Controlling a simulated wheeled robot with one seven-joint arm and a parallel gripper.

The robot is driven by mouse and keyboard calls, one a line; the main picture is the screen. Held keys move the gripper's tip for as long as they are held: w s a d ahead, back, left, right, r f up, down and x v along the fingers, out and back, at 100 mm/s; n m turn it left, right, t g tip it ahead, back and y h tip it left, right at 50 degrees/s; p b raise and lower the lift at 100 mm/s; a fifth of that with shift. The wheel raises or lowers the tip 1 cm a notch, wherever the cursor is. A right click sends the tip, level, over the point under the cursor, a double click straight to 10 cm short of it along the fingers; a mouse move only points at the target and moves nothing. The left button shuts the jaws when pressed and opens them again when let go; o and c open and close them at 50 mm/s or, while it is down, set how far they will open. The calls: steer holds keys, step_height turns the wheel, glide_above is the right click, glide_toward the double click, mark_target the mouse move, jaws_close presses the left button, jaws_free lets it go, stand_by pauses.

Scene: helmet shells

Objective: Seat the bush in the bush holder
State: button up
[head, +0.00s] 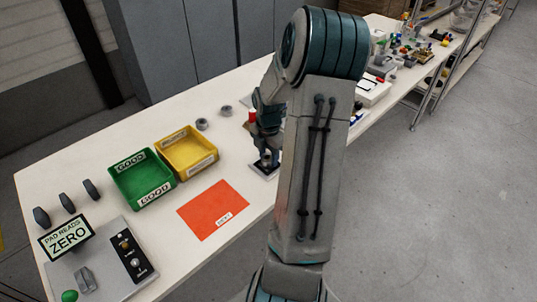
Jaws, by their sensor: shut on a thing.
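My gripper (267,151) points down at the table's right side, partly hidden by my own arm. It is shut on a small grey piece that looks like the bush (266,158). Directly below is a small dark plate with a pale edge, which looks like the bush holder (262,174). The bush is at or just above it; I cannot tell whether it is inside. Two similar grey rings, one (202,124) nearer and one (226,110) farther, lie on the table left of the gripper.
A green tray (124,199) and a yellow tray (212,150) stand left of the gripper, with an orange-red mat (238,204) in front. A control panel with a "PAD READS ZERO" sign (66,238) is at the near left. A red piece (253,115) shows beside the gripper.

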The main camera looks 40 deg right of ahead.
steer(key=shift+f, duration=0.35)
stand_by(0.7)
steer(key=o, duration=0.9)
step_height(320, 180, up, 14)
steer(key=shift+f+p, duration=0.1)
steer(key=shift+p, duration=0.25)
